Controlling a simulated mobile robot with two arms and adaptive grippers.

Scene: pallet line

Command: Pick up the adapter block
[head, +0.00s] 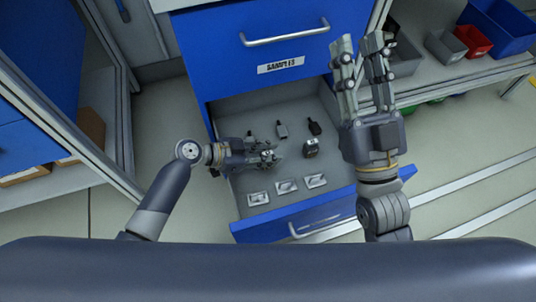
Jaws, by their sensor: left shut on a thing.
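My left gripper (270,155) reaches in from the left, low inside the open blue drawer (330,208). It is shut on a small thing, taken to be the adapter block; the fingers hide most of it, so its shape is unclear. My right gripper (359,48) points up the picture, right of the drawer, with its fingers apart and nothing between them.
The drawer also holds a dark block (311,148), small dark parts (281,130) and flat pale packets (287,186). A closed drawer labelled SAMPLES (281,65) is above. A shelf with a red bin (472,41) is at right.

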